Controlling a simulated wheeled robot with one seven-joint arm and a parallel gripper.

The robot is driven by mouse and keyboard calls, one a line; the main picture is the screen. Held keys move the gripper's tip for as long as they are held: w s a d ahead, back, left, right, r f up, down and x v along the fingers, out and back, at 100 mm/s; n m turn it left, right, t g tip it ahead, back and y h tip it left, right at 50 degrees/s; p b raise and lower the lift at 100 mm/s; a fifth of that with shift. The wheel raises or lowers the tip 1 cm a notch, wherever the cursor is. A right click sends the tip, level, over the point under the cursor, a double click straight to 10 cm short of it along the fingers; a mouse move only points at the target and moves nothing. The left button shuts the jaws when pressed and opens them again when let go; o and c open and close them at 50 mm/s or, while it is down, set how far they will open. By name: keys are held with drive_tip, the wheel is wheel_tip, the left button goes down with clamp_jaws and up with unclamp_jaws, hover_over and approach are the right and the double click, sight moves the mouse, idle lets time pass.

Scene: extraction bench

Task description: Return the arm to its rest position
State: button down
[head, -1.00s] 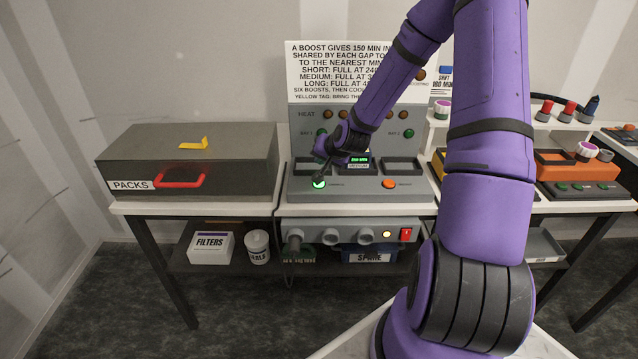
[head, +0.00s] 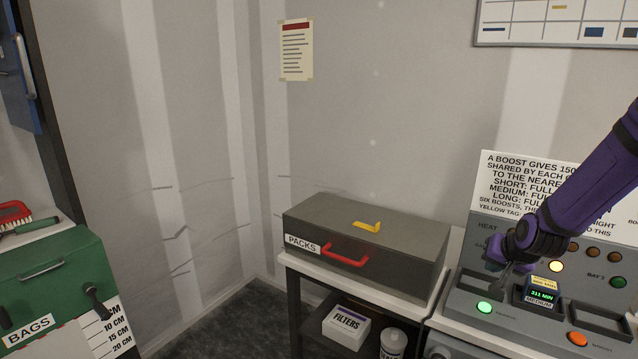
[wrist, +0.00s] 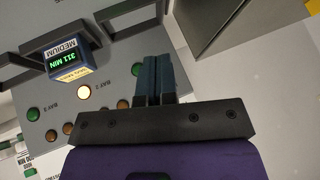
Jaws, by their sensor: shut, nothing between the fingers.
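My purple arm enters the head view from the right edge. My gripper (head: 505,283) is over the left part of the grey heat console (head: 465,298), above and near its lit green button (head: 485,307). In the wrist view my gripper (wrist: 153,62) has its two blue-grey fingers side by side, closed and empty. A dark blue pack (head: 541,291) marked MEDIUM sits in a console bay, with a yellow label and a green minutes display. It also shows in the wrist view (wrist: 67,60), beside the fingers and apart from them.
A closed grey PACKS case (head: 400,240) with a red handle stands on the bench left of the console. An orange button (head: 577,339) is on the console front. A green BAGS box (head: 60,285) is at far left. Between them the floor (head: 215,325) is clear.

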drive_tip(key=s+a+r+n+g, duration=0.1)
drive_tip(key=s+a+r, duration=0.2)
drive_tip(key=r, duration=0.2)
drive_tip(key=s+a+r+n, duration=0.2)
drive_tip(key=s+r, duration=0.1)
drive_tip(key=r, duration=0.2)
drive_tip(key=s+a+r+n, duration=0.1)
drive_tip(key=s+r, duration=0.3)
drive_tip(key=s, duration=0.4)
drive_tip(key=s+a+r+n+g, duration=0.1)
drive_tip(key=s+a+r, duration=0.2)
drive_tip(key=s, duration=0.6)
drive_tip(key=s+a+r, duration=0.3)
drive_tip(key=s+r, duration=0.4)
drive_tip(key=s, duration=0.1)
drive_tip(key=shift+s+n, duration=0.15)
drive_tip(key=shift+n, duration=0.25)
drive_tip(key=shift+r, duration=0.1)
